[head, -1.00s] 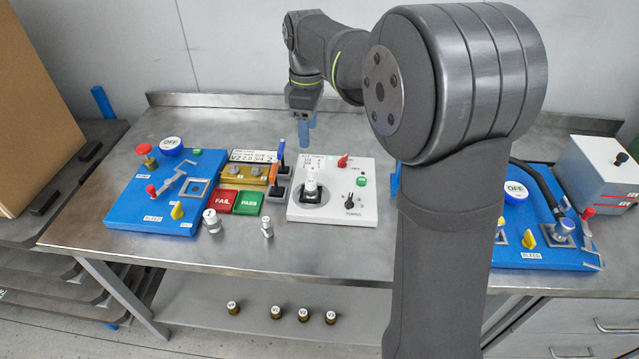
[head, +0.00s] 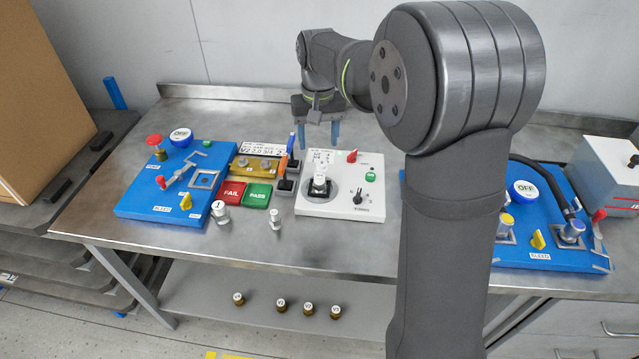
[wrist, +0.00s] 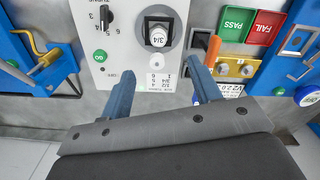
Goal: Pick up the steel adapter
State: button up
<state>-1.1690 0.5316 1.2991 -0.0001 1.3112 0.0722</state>
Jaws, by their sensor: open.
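Two steel-coloured fittings with white marked tops stand upright at the bench's front: a wider one (head: 221,214) by the FAIL pad and a slimmer one (head: 275,219) to its right. I cannot tell which is the adapter. Another white-topped piece (head: 319,185) sits in the dark square socket of the white station; in the wrist view this piece (wrist: 158,37) reads 3/4. My gripper (head: 321,147) is raised near the back of the white station, blue fingers apart and empty. In the wrist view my gripper (wrist: 160,75) shows nothing between its fingers. The front fittings are outside that view.
The white station (head: 365,208) has knobs and a green button. A blue pump station (head: 140,205), red FAIL pad (head: 231,192), green PASS pad (head: 257,196) and brass block (head: 254,168) stand left. Another blue station (head: 520,250) is right. Several brass pieces (head: 281,305) stand on the lower shelf.

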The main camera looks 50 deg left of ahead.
aim_at(319, 175)
jog(key=f, duration=1.3)
jog(key=shift+w, duration=0.2)
jog(key=c, duration=1.2)
